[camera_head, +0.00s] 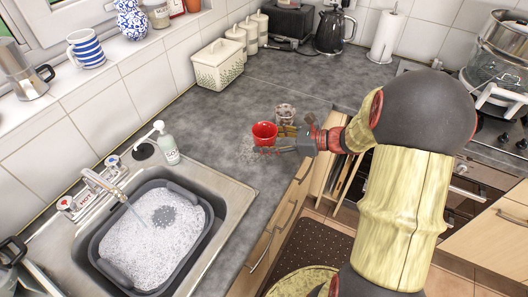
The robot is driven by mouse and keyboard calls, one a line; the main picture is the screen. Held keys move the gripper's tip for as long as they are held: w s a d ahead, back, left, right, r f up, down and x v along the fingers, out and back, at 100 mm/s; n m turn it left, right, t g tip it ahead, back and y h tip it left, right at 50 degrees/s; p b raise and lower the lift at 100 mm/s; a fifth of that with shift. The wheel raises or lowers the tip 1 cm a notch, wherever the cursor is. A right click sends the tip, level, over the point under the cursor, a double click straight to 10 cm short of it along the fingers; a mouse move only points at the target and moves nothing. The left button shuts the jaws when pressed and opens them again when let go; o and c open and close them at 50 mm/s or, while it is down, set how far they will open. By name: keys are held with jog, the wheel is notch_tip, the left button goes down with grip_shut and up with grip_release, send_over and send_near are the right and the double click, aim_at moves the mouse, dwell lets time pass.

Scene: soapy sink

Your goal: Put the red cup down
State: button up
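The red cup (264,136) is upright, with its open top facing up, over the grey worktop to the right of the sink. My gripper (276,141) reaches in from the right, with its fingers at the cup's right side and closed on it. The fingertips are small and partly hidden by the cup. I cannot tell whether the cup's base touches the worktop.
A small patterned cup (285,113) stands just behind the red cup. Pale specks (250,153) lie beside it on the worktop. A sink basin (205,222) of foamy water and a soap bottle (167,146) are at the left.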

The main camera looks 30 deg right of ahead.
jog(key=shift+w+d+f, duration=0.1)
jog(key=shift+w+f, duration=0.5)
jog(key=shift+f, duration=0.15)
jog(key=shift+w+f+b, duration=0.15)
jog(key=shift+f+b, duration=0.55)
jog(key=shift+f, duration=0.2)
jog(key=shift+w+f+b, duration=0.15)
jog(key=shift+f+b, duration=0.5)
jog(key=shift+f, duration=0.2)
jog(key=shift+f, duration=0.1)
jog(key=o, duration=1.4)
